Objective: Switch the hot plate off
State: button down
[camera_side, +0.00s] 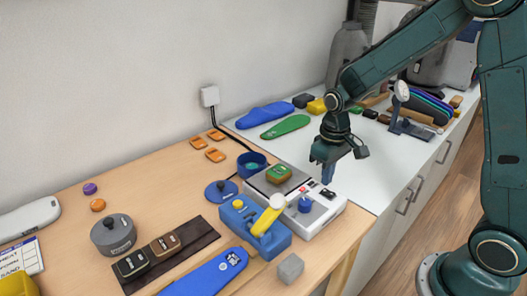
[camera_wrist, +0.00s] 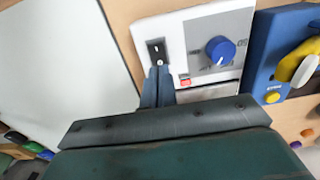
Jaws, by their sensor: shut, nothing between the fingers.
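The hot plate (camera_side: 322,221) is a white and grey box near the wooden table's right edge, with a blue knob (camera_side: 305,204) and a black rocker switch (camera_side: 328,194) on its panel. In the wrist view the switch (camera_wrist: 156,47) has white marks, and a small red light (camera_wrist: 185,82) sits between it and the blue knob (camera_wrist: 220,50). My gripper (camera_side: 327,179) is shut and empty, pointing down over the switch. In the wrist view its fingertips (camera_wrist: 159,70) overlap the switch's near end. I cannot tell whether they touch it.
A green-topped block (camera_side: 279,174) sits on the hot plate's heating surface. A blue device with a yellow handle (camera_side: 268,218) stands close in front. A grey cube (camera_side: 290,268) lies near the table edge. The white counter (camera_side: 368,170) beside the hot plate is mostly clear.

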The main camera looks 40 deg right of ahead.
aim_at(326, 192)
notch_tip(326, 192, up, 5)
jog(key=shift+f, duration=0.15)
dwell(0.6)
jog(key=s+a+r+t, duration=0.1)
jog(key=s+r+t, duration=0.1)
jog(key=s+r, duration=0.4)
jog(key=s+a+r+t, duration=0.2)
jog(key=s+r, duration=0.5)
jog(key=s, duration=0.5)
jog(key=shift+a+t, duration=0.25)
jog(key=shift+t, duration=0.55)
dwell(0.5)
